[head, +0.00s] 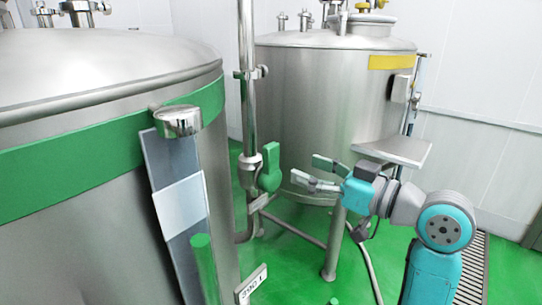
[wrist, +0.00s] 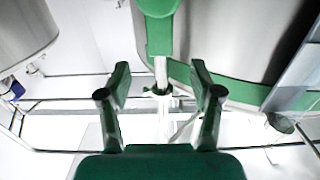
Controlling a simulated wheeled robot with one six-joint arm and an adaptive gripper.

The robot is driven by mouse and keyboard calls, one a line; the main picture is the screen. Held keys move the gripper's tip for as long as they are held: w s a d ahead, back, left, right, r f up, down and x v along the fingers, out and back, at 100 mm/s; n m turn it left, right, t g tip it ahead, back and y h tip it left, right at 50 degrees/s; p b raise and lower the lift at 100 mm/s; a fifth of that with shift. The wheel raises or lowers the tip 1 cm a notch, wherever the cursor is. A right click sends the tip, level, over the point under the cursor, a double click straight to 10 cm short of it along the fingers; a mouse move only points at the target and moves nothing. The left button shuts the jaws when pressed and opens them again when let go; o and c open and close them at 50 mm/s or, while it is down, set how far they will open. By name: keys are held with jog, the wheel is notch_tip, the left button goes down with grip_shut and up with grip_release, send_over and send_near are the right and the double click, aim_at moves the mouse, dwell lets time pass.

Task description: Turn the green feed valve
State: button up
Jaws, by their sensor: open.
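The green feed valve (head: 269,168) has a paddle-shaped handle and sits on a vertical steel pipe between the two tanks in the head view. Its handle points up. In the wrist view the green handle (wrist: 160,30) is at the top centre, beyond the fingertips and in line with the gap between them. My gripper (head: 318,174) is to the right of the valve in the head view, with its fingers apart and pointing at it. In the wrist view my gripper (wrist: 160,80) is open with nothing between its fingers. A clear gap shows between fingertips and handle.
A large steel tank with a green band (head: 90,150) fills the left. A second steel tank (head: 320,100) with a yellow label stands behind my gripper. A steel shelf (head: 398,150) juts out above my arm. Pipes and tank legs stand on the green floor.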

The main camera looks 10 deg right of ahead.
aim_at(275, 157)
jog(key=x, duration=1)
grip_shut()
